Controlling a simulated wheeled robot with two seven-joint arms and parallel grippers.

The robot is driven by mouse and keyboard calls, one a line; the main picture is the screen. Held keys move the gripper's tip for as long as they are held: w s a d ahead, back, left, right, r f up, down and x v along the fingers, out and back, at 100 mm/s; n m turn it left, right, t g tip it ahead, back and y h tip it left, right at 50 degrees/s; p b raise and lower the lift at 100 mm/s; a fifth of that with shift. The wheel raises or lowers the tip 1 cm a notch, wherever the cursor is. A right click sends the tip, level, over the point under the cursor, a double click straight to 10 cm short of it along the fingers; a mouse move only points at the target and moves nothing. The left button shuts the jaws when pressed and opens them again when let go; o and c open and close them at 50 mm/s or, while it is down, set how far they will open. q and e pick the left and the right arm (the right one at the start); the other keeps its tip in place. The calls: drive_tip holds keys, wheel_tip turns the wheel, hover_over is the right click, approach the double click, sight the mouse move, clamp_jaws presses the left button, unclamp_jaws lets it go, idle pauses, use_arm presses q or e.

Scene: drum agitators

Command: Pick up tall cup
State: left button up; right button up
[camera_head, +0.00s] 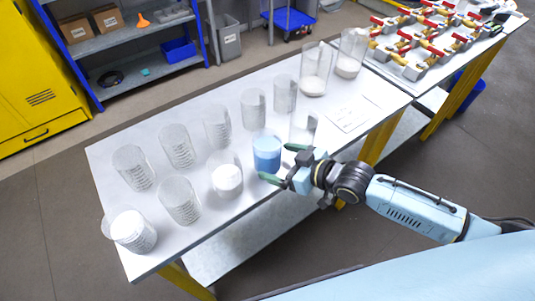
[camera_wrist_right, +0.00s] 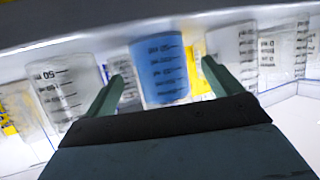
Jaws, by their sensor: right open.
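Several clear graduated cups stand upright on a white table (camera_head: 228,107). A cup with blue contents (camera_head: 266,152) stands near the table's front edge; it also shows in the wrist view (camera_wrist_right: 160,72). My right gripper (camera_head: 281,163) is open at this blue cup. Its green fingers point at the cup, one toward each side of it in the wrist view, and whether they touch it is unclear. The tallest-looking cups, one (camera_head: 315,72) and another (camera_head: 351,55), stand at the table's far right and hold white material. My left gripper is not in view.
An empty-looking clear cup (camera_head: 303,127) stands just behind my right gripper. A cup with white contents (camera_head: 227,180) stands left of the blue one. A paper sheet (camera_head: 353,113) lies flat at right. Red-handled brass valves (camera_head: 425,42) cover the adjoining table.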

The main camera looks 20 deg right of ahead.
drive_tip(key=x, duration=0.4)
drive_tip(key=shift+w, duration=0.15)
drive_tip(key=shift+c, duration=0.4)
drive_tip(key=c, duration=1.2)
